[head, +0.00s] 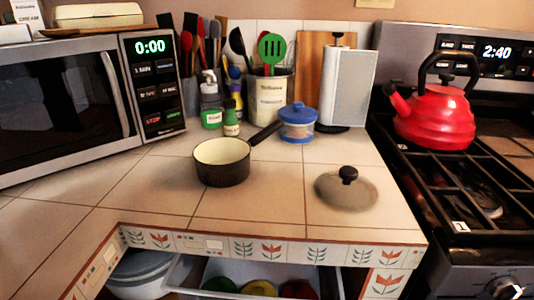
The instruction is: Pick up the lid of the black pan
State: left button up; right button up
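The black pan (221,173) stands upright and open on the tiled counter, with a cream inside and its handle (265,133) pointing back and to the right. Its round grey lid (346,192) with a black knob (348,174) lies flat on the counter to the right of the pan, near the front edge. The lid and pan are apart. Neither of my grippers shows in the head view.
A blue-lidded jar (297,124) stands behind the pan. A microwave (70,100) is on the left; a stove with a red kettle (434,115) is on the right. An open drawer (255,277) juts below the counter. Tiles around the lid are clear.

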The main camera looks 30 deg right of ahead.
aim_at(344, 189)
jog(key=z, duration=1.3)
